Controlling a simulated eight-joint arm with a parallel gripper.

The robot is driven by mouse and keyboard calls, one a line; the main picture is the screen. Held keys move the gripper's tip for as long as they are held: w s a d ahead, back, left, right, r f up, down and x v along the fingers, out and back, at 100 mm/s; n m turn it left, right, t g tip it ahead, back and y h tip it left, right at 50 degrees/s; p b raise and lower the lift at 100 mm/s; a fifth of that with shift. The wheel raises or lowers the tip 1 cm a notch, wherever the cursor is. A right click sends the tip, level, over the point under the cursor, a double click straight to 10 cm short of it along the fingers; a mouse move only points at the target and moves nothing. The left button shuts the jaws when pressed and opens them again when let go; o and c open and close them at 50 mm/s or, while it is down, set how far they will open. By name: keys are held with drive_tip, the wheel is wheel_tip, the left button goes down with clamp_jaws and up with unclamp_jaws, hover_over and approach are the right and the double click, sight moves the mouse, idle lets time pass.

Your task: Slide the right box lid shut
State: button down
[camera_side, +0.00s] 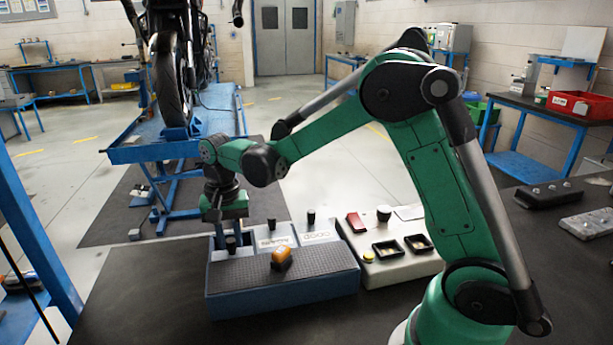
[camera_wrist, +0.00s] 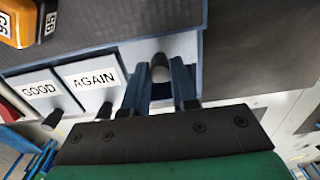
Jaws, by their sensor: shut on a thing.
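A blue-grey box (camera_side: 282,296) stands on the dark bench, with a row of lids along its far side in the side view. The right lid (camera_wrist: 186,46) is on the right in the wrist view and at the left end in the side view. My gripper (camera_wrist: 163,88) is shut on its dark knob (camera_wrist: 160,68), one finger on each side. This knob sits nearer the textured deck than the other lids' knobs. The fingers hide part of the lid, and no label shows on it. The lids marked AGAIN (camera_wrist: 91,78) and GOOD (camera_wrist: 40,90) lie beside it.
An orange-yellow block (camera_side: 282,258) lies on the textured deck; it also shows in the wrist view (camera_wrist: 22,20). A pale panel (camera_side: 400,269) with dark trays stands right of the box. The bench in front and left is clear.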

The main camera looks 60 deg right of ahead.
drive_tip(key=shift+w+d, duration=2)
drive_tip(key=c, duration=0.8)
unclamp_jaws()
wheel_tip(320, 180, up, 7)
drive_tip(key=shift+r, duration=0.1)
